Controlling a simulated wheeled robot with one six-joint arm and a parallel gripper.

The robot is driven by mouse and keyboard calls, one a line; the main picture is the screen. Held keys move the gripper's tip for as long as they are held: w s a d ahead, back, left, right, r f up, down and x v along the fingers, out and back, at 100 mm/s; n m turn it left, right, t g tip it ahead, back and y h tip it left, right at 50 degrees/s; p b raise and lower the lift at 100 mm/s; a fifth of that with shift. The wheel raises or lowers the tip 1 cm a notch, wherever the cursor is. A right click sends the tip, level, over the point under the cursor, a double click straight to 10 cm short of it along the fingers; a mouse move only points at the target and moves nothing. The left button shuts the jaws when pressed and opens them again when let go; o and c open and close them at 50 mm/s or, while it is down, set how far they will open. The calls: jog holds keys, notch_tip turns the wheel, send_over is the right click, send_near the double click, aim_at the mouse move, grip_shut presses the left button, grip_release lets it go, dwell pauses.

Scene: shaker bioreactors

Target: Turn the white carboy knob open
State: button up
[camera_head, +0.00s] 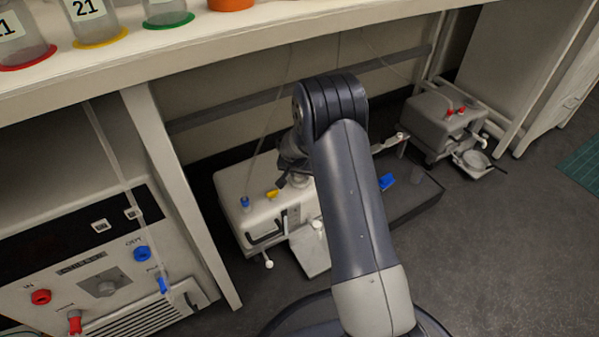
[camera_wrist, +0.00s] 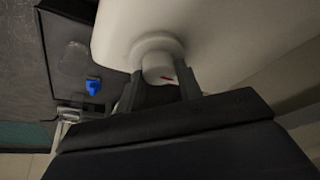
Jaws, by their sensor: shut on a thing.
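The white carboy (camera_head: 236,189) stands on the floor under the bench in the head view. Its white body (camera_wrist: 230,30) fills the upper right of the wrist view.
A black tray (camera_head: 425,201) to the right holds a blue piece (camera_head: 387,181) and a clear cup (camera_head: 417,173). A grey container (camera_head: 432,118) stands farther back right. The bench (camera_head: 180,48) overhangs the carboy; a control unit (camera_head: 105,287) is at left. Floor at right is open.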

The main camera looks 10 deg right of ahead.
jog(key=shift+r, duration=0.1)
jog(key=n+y+p, duration=0.1)
jog(key=n+p, duration=0.2)
jog(key=p, duration=0.1)
jog(key=shift+s+d+r, duration=0.1)
jog(key=shift+f+n+y+p, duration=0.2)
jog(key=shift+n+y+p, duration=0.35)
jog(key=shift+n, duration=0.55)
jog(key=shift+d+f+n+y+b, duration=0.2)
jog(key=shift+n+y+b, duration=0.15)
jog(key=shift+n+b, duration=0.6)
jog(key=n+y+b, duration=0.1)
jog(key=n+b, duration=0.2)
jog(key=shift+n, duration=0.35)
jog(key=n+g+y+b, duration=0.1)
jog(key=n, duration=0.2)
jog(key=shift+r, duration=0.15)
jog(key=shift+w+d+n+g+y, duration=0.1)
jog(key=shift+n+g+y, duration=0.15)
jog(key=shift+n, duration=0.65)
jog(key=shift+w+n+g+y, duration=0.15)
jog(key=shift+n+g, duration=0.1)
jog(key=shift+n, duration=0.65)
